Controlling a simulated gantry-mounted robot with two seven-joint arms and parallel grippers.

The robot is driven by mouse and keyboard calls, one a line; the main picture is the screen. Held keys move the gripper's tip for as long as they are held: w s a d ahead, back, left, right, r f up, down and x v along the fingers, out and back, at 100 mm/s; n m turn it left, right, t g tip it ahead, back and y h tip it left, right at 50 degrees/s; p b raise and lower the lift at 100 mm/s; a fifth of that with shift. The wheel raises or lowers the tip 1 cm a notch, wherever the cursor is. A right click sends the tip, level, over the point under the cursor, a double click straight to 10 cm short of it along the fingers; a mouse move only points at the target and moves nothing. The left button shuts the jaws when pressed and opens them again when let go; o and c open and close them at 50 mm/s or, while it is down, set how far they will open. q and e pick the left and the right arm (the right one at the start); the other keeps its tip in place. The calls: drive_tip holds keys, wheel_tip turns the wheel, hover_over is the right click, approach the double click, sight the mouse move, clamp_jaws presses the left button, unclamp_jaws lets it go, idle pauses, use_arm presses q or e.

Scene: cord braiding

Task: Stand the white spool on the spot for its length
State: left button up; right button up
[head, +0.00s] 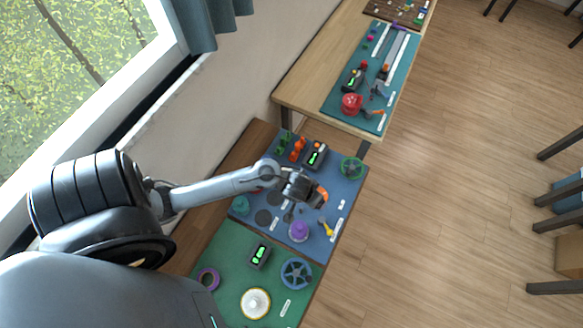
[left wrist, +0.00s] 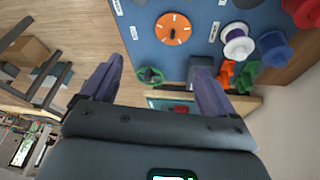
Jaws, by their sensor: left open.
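The white spool (left wrist: 237,46) stands on the blue mat (left wrist: 195,10) in the left wrist view, beside a blue spool (left wrist: 272,48) and near a red spool (left wrist: 304,10). In the head view I cannot make it out; my left arm covers that part of the mat. Dark round spots (head: 263,217) lie on the blue mat in the head view. My left gripper (head: 303,188) is above the mat, open and empty; its spread fingers (left wrist: 158,68) show in the left wrist view, apart from the spool. My right gripper is not in view.
The blue mat also holds a teal spool (head: 240,205), a purple piece (head: 299,231), a display box (head: 315,154), a green wheel (head: 352,168) and an orange dial (left wrist: 173,28). Green and orange pieces (left wrist: 228,72) stand near the back. A green mat (head: 228,240) adjoins.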

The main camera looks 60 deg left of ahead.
use_arm(q)
drive_tip(key=s+d+r+m, duration=0.5)
drive_tip(key=s+r, duration=0.5)
drive_tip(key=r, duration=0.1)
drive_tip(key=shift+s+r+m+g+h, duration=0.2)
drive_tip(key=shift+r+m+g+h, duration=0.1)
drive_tip(key=shift+h, duration=0.1)
drive_tip(key=shift+d, duration=0.1)
wheel_tip(320, 180, up, 4)
drive_tip(key=p, duration=0.4)
drive_tip(key=shift+r+p, duration=0.25)
drive_tip(key=shift+p, duration=0.05)
